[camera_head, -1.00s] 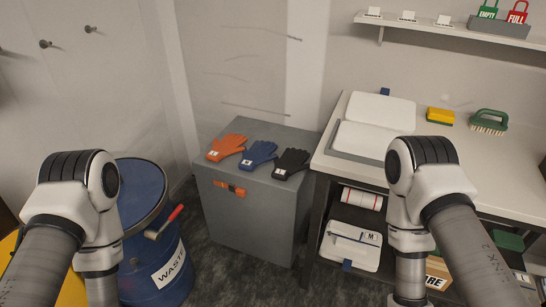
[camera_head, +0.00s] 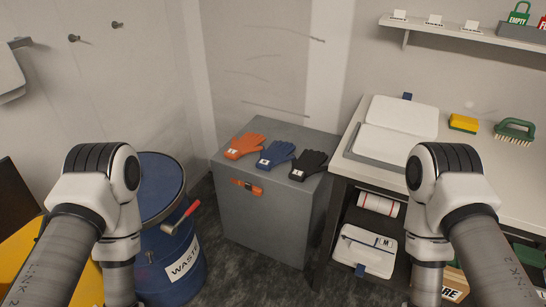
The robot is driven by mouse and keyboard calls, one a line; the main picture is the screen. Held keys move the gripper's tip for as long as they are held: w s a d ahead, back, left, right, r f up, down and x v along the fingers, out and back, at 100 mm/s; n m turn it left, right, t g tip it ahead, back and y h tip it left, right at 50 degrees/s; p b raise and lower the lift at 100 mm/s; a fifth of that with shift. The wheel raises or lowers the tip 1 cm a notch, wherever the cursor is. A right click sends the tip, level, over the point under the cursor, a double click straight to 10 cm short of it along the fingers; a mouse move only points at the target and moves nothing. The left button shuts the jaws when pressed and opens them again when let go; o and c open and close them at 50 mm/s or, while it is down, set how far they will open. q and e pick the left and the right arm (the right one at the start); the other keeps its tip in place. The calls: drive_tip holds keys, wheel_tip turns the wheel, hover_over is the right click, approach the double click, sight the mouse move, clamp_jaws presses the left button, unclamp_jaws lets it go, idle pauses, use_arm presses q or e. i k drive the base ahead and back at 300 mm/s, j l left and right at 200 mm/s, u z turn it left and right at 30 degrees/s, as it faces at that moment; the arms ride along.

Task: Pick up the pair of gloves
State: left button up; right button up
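Three gloves lie in a row on top of a grey cabinet (camera_head: 268,205) at the middle. From left to right they are an orange glove (camera_head: 245,145), a blue glove (camera_head: 276,154) and a black glove (camera_head: 309,165). Each has a small white label on its cuff. They lie flat and close together. My two arms come up from the bottom left and bottom right, bent downward, well in front of the cabinet. Neither gripper shows; both are below the picture edge.
A blue waste drum (camera_head: 175,268) with a red-handled lever stands left of the cabinet. At right a bench (camera_head: 485,178) holds white trays (camera_head: 397,128), a yellow sponge (camera_head: 462,123) and a green brush (camera_head: 515,131). A wall shelf (camera_head: 470,32) is above. Dark floor shows before the cabinet.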

sight(278, 152)
drive_tip(key=z, duration=0.95)
drive_tip(key=i+j, duration=0.2)
drive_tip(key=i+j+z, duration=0.15)
drive_tip(key=j, duration=0.3)
drive_tip(key=i+j, duration=0.2)
drive_tip(key=j, duration=0.15)
drive_tip(key=i+j+z, duration=0.15)
drive_tip(key=i+j, duration=0.2)
drive_tip(key=j, duration=0.35)
drive_tip(key=l+z, duration=0.05)
